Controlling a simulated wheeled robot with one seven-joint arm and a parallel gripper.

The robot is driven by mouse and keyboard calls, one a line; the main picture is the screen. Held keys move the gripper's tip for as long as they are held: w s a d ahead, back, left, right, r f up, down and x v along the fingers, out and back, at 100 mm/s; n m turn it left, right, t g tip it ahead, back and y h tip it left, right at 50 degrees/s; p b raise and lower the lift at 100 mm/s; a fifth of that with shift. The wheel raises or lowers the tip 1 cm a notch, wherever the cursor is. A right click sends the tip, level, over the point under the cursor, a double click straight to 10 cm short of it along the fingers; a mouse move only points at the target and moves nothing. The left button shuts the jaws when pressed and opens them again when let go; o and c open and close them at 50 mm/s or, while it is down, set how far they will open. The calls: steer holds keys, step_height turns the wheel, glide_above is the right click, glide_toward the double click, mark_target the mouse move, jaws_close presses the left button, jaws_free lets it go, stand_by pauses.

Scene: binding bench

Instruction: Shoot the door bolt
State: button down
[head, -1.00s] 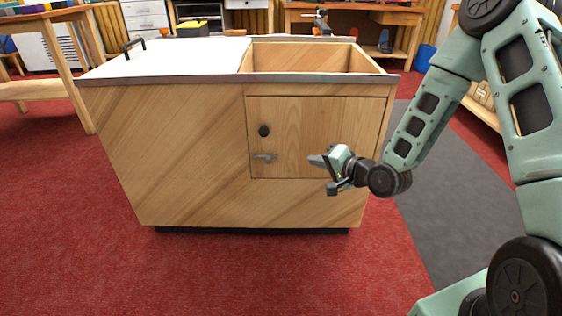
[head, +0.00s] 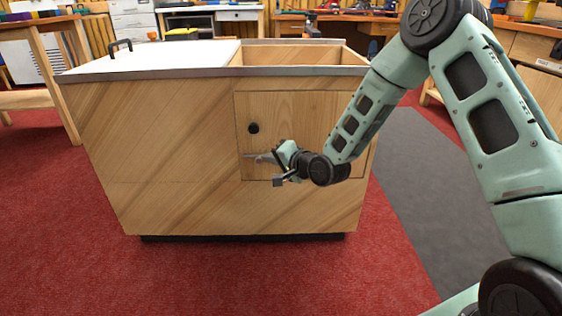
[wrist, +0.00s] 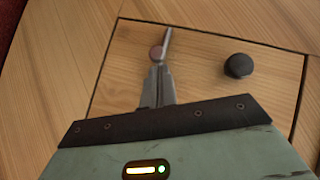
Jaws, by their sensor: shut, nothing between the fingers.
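The closed wooden door (head: 288,107) is in the front of the bench. Its small grey metal bolt (head: 251,158) is low near the door's left edge, below the black round knob (head: 253,128). My gripper (head: 268,158) is at the bolt's right end, its fingers shut and empty. In the wrist view, the bolt (wrist: 168,38) runs upward past my gripper's fingertips (wrist: 157,66), and its round reddish end (wrist: 156,52) is right at the tips. I cannot tell whether they touch. The fingers hide part of the bolt. The knob (wrist: 238,65) is to the right.
The bench (head: 160,150) has a white top (head: 160,57) and an open bin (head: 295,56) above the door. Red carpet (head: 80,250) is clear in front, with a grey mat (head: 420,180) to the right. A wooden table (head: 40,65) stands at the left.

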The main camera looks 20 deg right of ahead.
mark_target(245, 157)
stand_by(0.3)
steer(key=shift+w+a+p, duration=0.15)
steer(key=shift+w+a, duration=0.05)
steer(key=shift+a, duration=0.5)
steer(key=shift+w+a+p, duration=0.1)
steer(key=shift+w+a, duration=0.15)
steer(key=shift+a, duration=0.4)
steer(key=shift+w+a+p, duration=0.15)
steer(key=shift+w+a, duration=0.05)
steer(key=shift+a, duration=0.5)
